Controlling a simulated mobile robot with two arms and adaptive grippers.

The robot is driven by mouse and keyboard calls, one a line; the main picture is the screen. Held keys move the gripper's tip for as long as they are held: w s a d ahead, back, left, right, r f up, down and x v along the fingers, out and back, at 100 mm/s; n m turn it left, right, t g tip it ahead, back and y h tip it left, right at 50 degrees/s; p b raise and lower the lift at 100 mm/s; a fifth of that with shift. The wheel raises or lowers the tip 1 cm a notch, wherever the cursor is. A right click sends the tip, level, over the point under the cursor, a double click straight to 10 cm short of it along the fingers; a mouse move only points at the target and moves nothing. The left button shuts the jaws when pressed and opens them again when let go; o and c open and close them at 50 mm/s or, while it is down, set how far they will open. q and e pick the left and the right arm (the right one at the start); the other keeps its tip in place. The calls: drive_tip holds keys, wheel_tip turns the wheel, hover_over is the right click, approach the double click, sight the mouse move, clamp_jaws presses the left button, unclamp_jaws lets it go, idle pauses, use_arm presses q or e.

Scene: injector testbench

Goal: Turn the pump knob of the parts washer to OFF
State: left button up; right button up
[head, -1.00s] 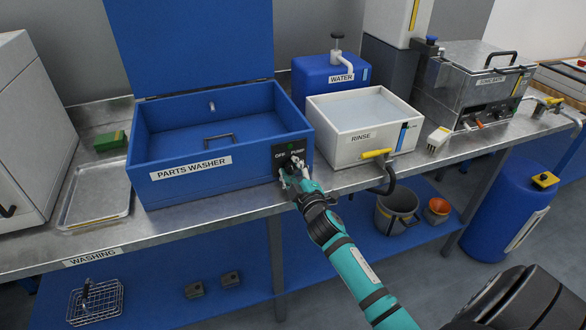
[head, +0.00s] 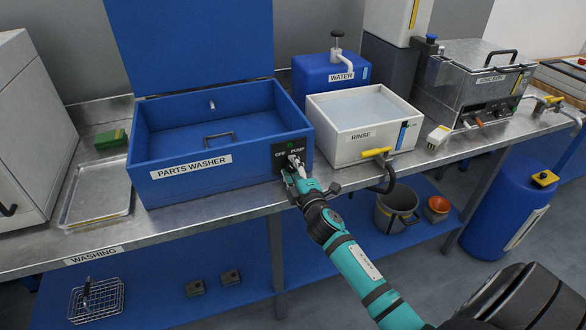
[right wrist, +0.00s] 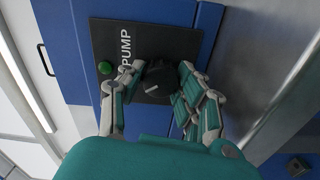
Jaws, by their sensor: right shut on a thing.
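The blue parts washer (head: 215,185) stands on the bench with its lid up. A black panel on its front right corner carries the words OFF and PUMP and a green light (head: 290,145). In the right wrist view, the dark round pump knob (right wrist: 158,82) has a white pointer mark, next to the word PUMP and the green light (right wrist: 105,67). My right gripper (head: 294,166) is at this panel. The right wrist view shows its fingers (right wrist: 152,92) on both sides of the knob, shut on it. The word OFF is not readable there. My left gripper is not in view.
The white rinse tub (head: 340,150) stands right of the washer, with a yellow-handled tap (head: 376,152) and dark hose near my right wrist. A metal tray (head: 95,196) lies left of the washer. The bench front edge runs beneath my right gripper.

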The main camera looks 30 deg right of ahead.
drive_tip(key=o, duration=1.2)
drive_tip(key=shift+c, duration=0.2)
drive_tip(key=v, duration=1.2)
drive_tip(key=shift+f, duration=0.15)
